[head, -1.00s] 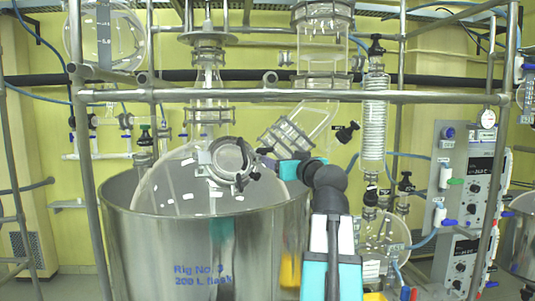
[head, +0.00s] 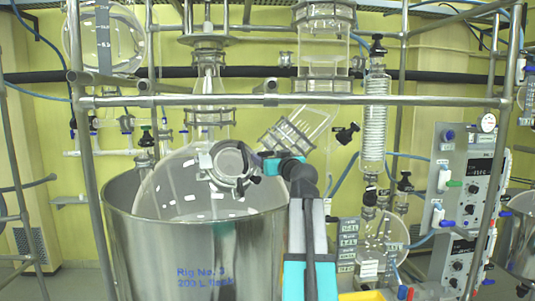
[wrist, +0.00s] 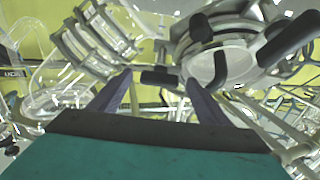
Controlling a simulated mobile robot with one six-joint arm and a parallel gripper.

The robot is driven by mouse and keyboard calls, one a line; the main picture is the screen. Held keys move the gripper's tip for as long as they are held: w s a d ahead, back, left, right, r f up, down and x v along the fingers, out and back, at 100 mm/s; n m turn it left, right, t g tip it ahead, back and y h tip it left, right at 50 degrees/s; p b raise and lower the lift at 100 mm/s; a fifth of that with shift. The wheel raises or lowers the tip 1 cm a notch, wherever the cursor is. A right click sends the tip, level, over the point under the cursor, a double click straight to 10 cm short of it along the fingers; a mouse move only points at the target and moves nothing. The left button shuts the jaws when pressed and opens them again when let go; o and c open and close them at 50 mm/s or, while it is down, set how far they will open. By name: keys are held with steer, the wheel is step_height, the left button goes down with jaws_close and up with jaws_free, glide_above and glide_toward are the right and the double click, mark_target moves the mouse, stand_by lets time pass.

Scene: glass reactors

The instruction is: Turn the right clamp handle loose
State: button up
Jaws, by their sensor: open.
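The round glass port (head: 230,160) on the big flask is ringed by a metal clamp, with a dark handle (head: 254,179) at its right side. My gripper (head: 262,163) reaches in from the right and is close to that side of the port. In the wrist view the port's clamp ring (wrist: 215,62) fills the upper right. My two fingers (wrist: 157,98) are apart, with a short black handle (wrist: 158,77) showing between and beyond their tips. Whether the fingers straddle or touch any handle is unclear.
A clamped angled glass neck (head: 290,133) is just above my gripper. A glass coil column (head: 374,125) and a control panel (head: 465,200) stand to the right.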

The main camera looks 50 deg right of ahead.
steer(key=shift+w+d, duration=0.3)
steer(key=shift+w, duration=0.35)
steer(key=c, duration=1)
steer(key=shift+a, duration=0.1)
steer(key=shift+c, duration=0.3)
